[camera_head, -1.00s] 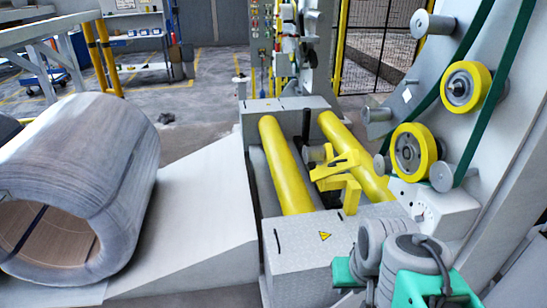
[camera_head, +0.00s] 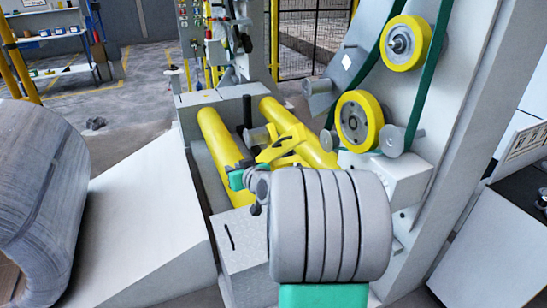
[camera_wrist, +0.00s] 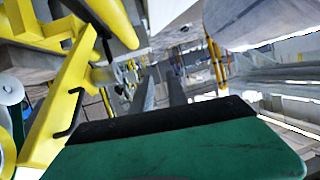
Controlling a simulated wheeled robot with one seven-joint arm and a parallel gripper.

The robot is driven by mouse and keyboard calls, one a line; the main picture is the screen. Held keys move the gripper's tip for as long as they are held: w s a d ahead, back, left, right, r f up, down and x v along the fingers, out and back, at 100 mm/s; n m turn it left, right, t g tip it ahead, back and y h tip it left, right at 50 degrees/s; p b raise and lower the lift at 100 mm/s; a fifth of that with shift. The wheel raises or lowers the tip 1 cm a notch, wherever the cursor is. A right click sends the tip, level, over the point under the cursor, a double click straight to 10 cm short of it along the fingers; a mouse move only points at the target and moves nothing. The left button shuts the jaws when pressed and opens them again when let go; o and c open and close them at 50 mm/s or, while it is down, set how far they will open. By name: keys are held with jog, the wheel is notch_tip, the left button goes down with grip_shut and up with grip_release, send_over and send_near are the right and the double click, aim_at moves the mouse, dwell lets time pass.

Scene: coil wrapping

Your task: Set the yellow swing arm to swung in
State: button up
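The yellow swing arm (camera_head: 284,146) stands between the yellow rollers, in front of the wrapping machine. In the wrist view a yellow bar of it (camera_wrist: 62,98) with a black hooked handle (camera_wrist: 70,116) shows at the left. My gripper (camera_wrist: 162,90) has its two grey fingers apart with nothing between them, to the right of the yellow bar and not touching it in that view. In the head view my green gripper body shows just in front of and left of the swing arm. My grey forearm hides the arm's lower part and the fingertips.
Two yellow rollers, the left one (camera_head: 217,139) and the right one (camera_head: 300,136), flank the swing arm. A large wrapped coil (camera_head: 36,190) lies at the left beside a pale ramp (camera_head: 140,205). Yellow pulleys (camera_head: 357,121) and a green belt are on the machine at the right.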

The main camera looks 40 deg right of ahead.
aim_at(277, 143)
jog(key=s+d+m+t+h+b, duration=0.1)
jog(key=s+d+m+h, duration=0.15)
jog(key=d, duration=0.55)
jog(key=s+d+m+t+h+b, duration=0.1)
jog(key=d+m+t+h, duration=0.15)
jog(key=d, duration=0.55)
jog(key=shift+n+g+h, duration=0.35)
jog(key=shift+n+h, duration=0.05)
jog(key=shift+n, duration=0.1)
jog(key=p+x, duration=0.2)
jog(key=x, duration=0.5)
jog(key=shift+w+d, duration=0.15)
jog(key=shift+w, duration=0.05)
grip_shut()
